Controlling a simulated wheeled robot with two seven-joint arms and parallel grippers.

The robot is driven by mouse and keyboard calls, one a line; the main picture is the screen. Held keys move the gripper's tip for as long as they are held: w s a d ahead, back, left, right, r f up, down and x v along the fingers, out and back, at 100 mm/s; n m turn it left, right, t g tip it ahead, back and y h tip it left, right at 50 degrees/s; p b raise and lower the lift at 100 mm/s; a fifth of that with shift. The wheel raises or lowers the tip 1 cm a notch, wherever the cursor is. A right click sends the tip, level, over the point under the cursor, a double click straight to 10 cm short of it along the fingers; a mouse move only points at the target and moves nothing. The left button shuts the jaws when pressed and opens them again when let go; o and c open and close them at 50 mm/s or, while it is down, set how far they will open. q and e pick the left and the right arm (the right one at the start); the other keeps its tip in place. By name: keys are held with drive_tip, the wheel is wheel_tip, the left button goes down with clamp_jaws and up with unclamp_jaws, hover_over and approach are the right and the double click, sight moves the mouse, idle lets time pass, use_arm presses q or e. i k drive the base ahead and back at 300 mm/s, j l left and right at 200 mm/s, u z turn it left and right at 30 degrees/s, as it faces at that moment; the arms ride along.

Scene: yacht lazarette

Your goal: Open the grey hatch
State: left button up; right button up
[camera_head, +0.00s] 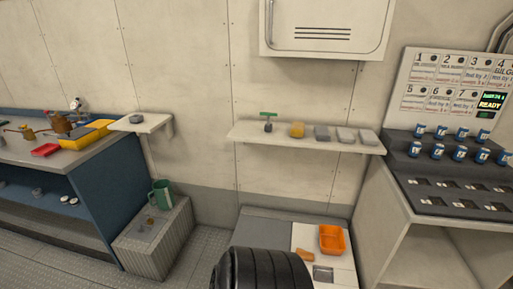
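A pale vented door (326,27) with dark slots and a small latch is on the wall at the top, cut off by the picture edge; it looks shut. A flat grey panel (285,225) lies low against the wall, below the shelf, and also looks shut. I cannot tell for certain which of these is the grey hatch. A black ribbed shape at the bottom middle hides part of the low surface; I cannot tell what it is. Neither of my grippers is in view.
A wall shelf (250,136) holds a green-handled tool, a yellow block and grey pieces. An orange tray (332,240) sits low on a white panel. A cluttered bench (20,152) stands left, a green mug (161,193) on a grey box, a stand with blue cans (438,151) right.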

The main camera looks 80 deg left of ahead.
sight(250, 231)
drive_tip(key=u, duration=2.65)
drive_tip(key=i+j, duration=0.2)
